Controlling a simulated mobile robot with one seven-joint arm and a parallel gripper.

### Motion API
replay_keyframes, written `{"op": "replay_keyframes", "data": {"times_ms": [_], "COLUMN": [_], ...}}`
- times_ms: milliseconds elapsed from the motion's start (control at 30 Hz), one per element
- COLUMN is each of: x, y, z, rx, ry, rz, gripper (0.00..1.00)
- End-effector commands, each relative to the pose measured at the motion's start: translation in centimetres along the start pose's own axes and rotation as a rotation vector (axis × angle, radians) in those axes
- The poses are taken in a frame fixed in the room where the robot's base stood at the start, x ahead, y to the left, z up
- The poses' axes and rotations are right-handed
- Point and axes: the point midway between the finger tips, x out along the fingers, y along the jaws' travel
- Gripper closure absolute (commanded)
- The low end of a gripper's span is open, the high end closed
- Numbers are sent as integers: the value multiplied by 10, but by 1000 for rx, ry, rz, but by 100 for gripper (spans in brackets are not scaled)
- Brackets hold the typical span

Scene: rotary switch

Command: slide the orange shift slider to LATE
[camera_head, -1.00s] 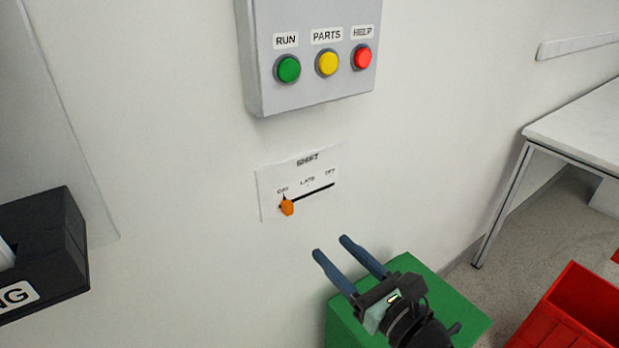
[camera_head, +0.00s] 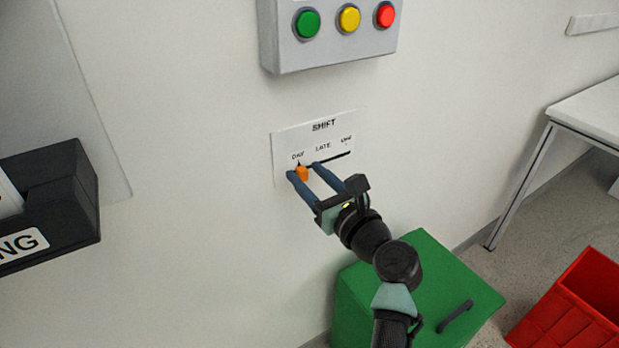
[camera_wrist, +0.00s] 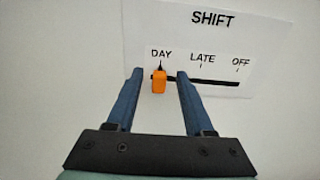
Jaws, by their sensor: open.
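The orange shift slider (camera_head: 302,173) sits at the DAY mark, at the left end of the black slot on the white SHIFT plate (camera_head: 345,125) on the wall. The plate reads DAY, LATE and OFF from left to right. In the wrist view the slider (camera_wrist: 159,81) shows between the fingertips, with a gap on each side. My gripper (camera_head: 304,169) is open, its two blue fingers on either side of the slider. The gripper also shows in the wrist view (camera_wrist: 158,75). I cannot tell how near the fingertips are to the wall.
A grey box (camera_head: 330,50) with green, yellow and red buttons is above the plate. A green cabinet (camera_head: 450,270) stands below, a red crate (camera_head: 560,315) at lower right, a white table (camera_head: 595,108) at right. A black holder (camera_head: 75,200) is at left.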

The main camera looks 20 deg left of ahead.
Motion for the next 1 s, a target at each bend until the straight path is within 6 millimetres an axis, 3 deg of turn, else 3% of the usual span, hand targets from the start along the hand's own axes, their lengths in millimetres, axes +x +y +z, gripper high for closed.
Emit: {"op": "replay_keyframes", "data": {"times_ms": [200, 500, 1000], "x": [0, 0, 0], "y": [0, 0, 0], "z": [0, 0, 0], "rx": [0, 1, 1], "ry": [0, 0, 1], "rz": [1, 0, 0], "gripper": [48, 100, 100]}}
